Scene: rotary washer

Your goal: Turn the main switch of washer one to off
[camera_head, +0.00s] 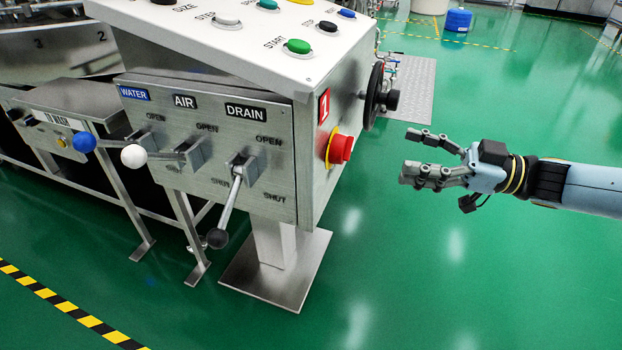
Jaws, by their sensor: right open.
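A red knob on a yellow backing (341,149) sits on the right side face of the washer's control box (311,185). A red plate marked 1 (324,106) is just above it. Which way the knob is turned is too small to tell. My right gripper (413,153) comes in from the right. Its fingers are open and empty, pointing left toward the side face. In the picture it is to the right of the red knob, with a gap between them. My left gripper is not in view.
A black handwheel (374,97) sticks out behind the knob. The front face has levers with blue (83,142), white (134,156) and dark (217,239) ball ends, under WATER, AIR and DRAIN labels. Coloured buttons are on top.

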